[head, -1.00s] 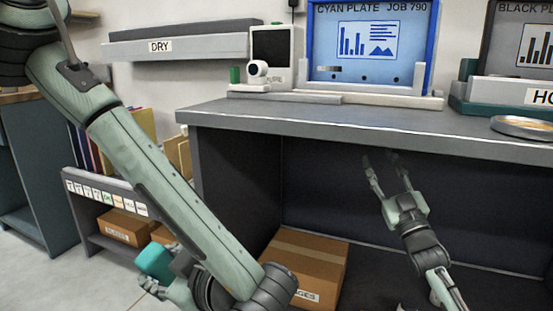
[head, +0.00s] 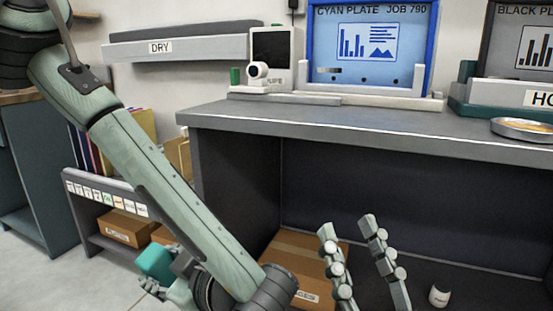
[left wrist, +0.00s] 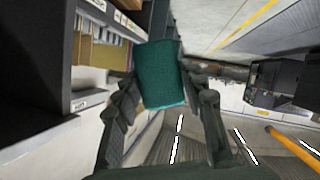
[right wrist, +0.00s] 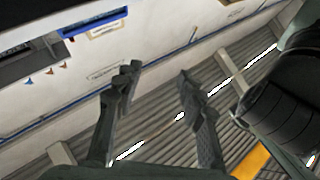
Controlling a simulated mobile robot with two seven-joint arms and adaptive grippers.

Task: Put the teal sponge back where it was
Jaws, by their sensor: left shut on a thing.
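The teal sponge (head: 155,262) is at the lower left of the head view, held by my left gripper (head: 158,284) in front of the low shelf. In the left wrist view the sponge (left wrist: 161,75) stands between the two fingers of my left gripper (left wrist: 160,95), which are shut on it. My right gripper (head: 345,228) is in front of the space under the bench, its fingers pointing up. In the right wrist view my right gripper (right wrist: 157,80) has its fingers apart with nothing between them.
A grey bench (head: 380,128) carries the blue cyan plate stand (head: 370,50) and a round dish (head: 522,129). A grey DRY shelf (head: 180,46) hangs on the wall. A low labelled shelf (head: 105,192) holds boxes. A cardboard box (head: 292,255) sits under the bench.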

